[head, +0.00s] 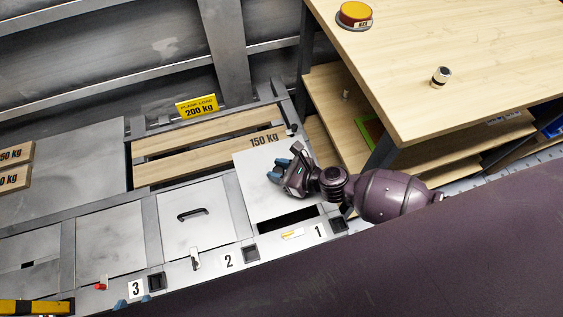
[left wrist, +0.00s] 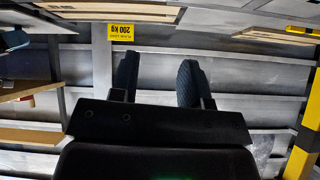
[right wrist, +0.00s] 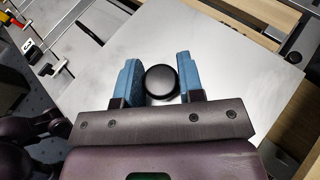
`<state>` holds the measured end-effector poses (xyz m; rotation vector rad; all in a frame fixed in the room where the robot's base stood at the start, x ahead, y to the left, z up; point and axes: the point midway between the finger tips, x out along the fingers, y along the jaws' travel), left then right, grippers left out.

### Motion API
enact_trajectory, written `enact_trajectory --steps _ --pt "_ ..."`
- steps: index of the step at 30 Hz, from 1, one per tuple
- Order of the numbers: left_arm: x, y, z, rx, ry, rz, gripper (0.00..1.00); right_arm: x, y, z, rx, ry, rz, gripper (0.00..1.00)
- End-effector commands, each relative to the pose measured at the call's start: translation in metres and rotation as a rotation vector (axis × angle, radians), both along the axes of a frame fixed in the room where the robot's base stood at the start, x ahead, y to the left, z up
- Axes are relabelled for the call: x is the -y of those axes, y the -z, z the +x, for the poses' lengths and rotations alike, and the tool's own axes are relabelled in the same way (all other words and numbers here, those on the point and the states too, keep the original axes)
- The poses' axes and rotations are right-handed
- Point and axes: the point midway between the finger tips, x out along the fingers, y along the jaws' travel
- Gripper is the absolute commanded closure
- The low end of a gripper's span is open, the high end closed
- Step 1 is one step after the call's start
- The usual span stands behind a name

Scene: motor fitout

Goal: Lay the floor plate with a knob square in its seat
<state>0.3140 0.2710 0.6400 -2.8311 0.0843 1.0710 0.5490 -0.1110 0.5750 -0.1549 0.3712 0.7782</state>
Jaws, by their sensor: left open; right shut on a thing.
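The floor plate (head: 242,180) is a square metal sheet near label 1. It lies askew, its far edge by the wooden plank marked 150 kg. A dark strip of the open seat (head: 287,220) shows along its near side. My right gripper (head: 274,181) is over the plate, shut on its round black knob (right wrist: 161,82), which sits between the blue fingers in the right wrist view. I cannot tell whether the plate touches the frame. My left gripper (head: 133,301) shows only its blue fingertips at the bottom left; it is open and empty in the left wrist view (left wrist: 158,82).
A plate with a black handle (head: 192,213) lies flat by label 2, another plate (head: 110,240) by label 3. A wooden workbench (head: 460,50) stands at right. A yellow 200 kg sign (head: 197,107) stands behind the planks.

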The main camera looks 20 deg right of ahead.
Motion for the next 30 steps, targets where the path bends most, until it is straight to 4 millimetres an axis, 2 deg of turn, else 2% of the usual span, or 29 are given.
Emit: enact_trajectory --steps 8,15,21,30 --pt "0.0 0.018 -0.01 -0.032 0.018 0.018 0.57 0.0 0.025 -0.003 -0.012 0.006 0.002 1.0" --pt "0.004 0.019 0.0 -0.008 0.049 0.039 0.57 0.0 0.043 -0.003 -0.01 0.006 0.002 1.0" --pt "0.007 0.014 0.011 0.023 0.069 0.052 0.57 0.0 0.049 -0.001 -0.004 0.006 0.001 1.0" --pt "0.008 0.01 0.013 0.035 0.075 0.057 0.57 0.0 0.048 0.001 0.002 0.006 0.001 1.0"
